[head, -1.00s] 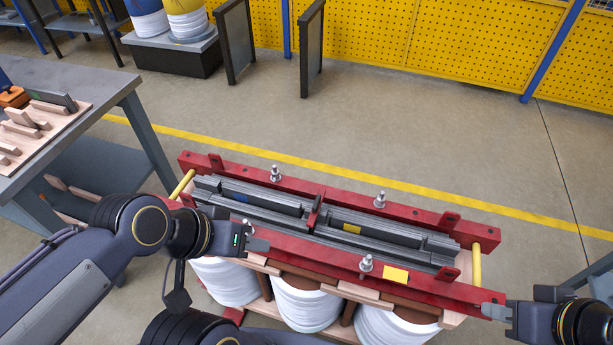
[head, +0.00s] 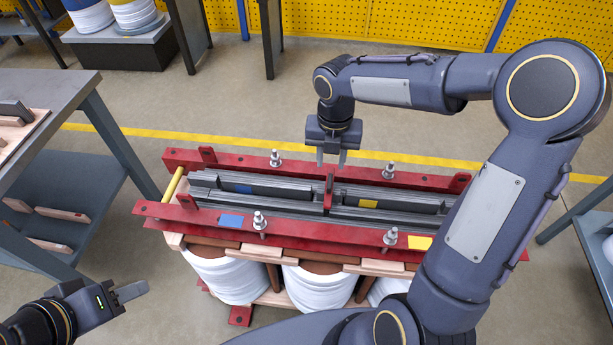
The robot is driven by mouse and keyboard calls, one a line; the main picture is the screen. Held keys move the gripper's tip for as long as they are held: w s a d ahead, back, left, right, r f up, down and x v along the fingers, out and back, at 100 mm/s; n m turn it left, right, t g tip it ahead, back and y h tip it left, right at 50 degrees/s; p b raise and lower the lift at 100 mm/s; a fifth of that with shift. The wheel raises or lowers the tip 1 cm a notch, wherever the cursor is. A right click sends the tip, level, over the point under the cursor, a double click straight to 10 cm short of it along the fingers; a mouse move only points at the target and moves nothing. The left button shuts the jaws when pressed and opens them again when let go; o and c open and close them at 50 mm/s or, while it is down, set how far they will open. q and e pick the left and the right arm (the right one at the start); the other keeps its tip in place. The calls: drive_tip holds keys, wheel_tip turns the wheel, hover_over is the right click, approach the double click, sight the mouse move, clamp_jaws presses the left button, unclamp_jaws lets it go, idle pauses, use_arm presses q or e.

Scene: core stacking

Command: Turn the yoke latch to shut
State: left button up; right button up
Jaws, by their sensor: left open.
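The yoke latch looks to be the small red upright piece (head: 329,190) at the middle of the long grey core (head: 275,190), between the two red clamp beams (head: 400,165). My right gripper (head: 331,161) points down from above, fingers apart with nothing between them. Its tips appear just above or behind the latch's top; I cannot tell whether they touch it. My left gripper (head: 132,292) is open and empty at the lower left, apart from the core.
White coils (head: 310,287) stand under the core. Bolts (head: 260,221) rise from the beams, and a yellow bar (head: 173,184) crosses the left end. A grey workbench (head: 45,95) stands at the left. My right arm covers the core's right end. Floor behind the core is clear.

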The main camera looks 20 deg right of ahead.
sight(330, 180)
wheel_tip(330, 180, down, 7)
drive_tip(key=shift+s+d+f+b, duration=0.1)
drive_tip(key=shift+f+b, duration=0.1)
drive_tip(key=shift+b, duration=0.25)
clamp_jaws()
